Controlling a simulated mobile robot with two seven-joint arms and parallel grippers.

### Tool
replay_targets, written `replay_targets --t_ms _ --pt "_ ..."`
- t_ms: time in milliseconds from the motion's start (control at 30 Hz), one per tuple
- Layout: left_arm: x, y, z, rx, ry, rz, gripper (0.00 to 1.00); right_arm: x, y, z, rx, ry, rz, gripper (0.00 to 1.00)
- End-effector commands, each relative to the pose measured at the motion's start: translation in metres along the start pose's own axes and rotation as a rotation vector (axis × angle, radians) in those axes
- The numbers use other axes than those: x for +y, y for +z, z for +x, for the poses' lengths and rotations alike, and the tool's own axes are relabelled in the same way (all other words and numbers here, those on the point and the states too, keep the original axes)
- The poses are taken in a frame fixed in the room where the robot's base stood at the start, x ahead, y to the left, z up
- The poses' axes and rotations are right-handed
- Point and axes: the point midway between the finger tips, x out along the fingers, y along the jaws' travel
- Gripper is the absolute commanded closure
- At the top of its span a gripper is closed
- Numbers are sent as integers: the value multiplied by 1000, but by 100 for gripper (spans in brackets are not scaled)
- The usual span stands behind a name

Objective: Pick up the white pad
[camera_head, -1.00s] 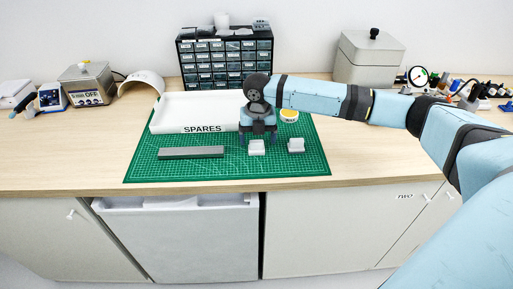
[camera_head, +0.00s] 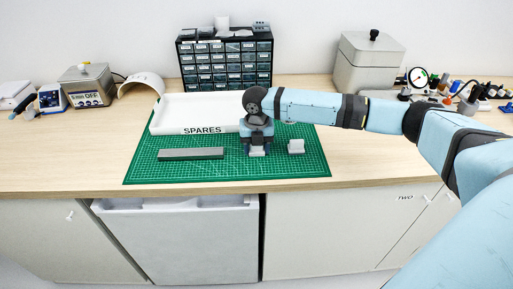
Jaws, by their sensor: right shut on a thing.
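A small white pad (camera_head: 257,153) is on the green cutting mat (camera_head: 225,171), right of the grey bar. My right gripper (camera_head: 257,148) points down over it and is shut on it; its fingers hide the upper part. I cannot tell whether the pad still touches the mat. A second small whitish block (camera_head: 296,147) stands on the mat to the right, apart from the gripper. My left gripper is not in view.
A long grey bar (camera_head: 191,154) lies on the mat. Behind it is a white tray (camera_head: 185,128) marked SPARES. A black drawer cabinet (camera_head: 225,62) stands at the back. The bench right of the mat is clear.

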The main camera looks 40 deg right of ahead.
Motion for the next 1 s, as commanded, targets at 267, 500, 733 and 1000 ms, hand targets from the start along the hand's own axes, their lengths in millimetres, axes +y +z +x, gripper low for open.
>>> replay_targets --t_ms 267,500,733,1000 --pt "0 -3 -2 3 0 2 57 0 1 -46 -4 3 0 71" --pt "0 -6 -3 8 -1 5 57 1 1 -116 -4 4 0 71" --pt "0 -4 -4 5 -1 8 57 0 1 -170 -3 3 1 71" --pt "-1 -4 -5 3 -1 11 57 0 0 -198 -1 2 1 71"
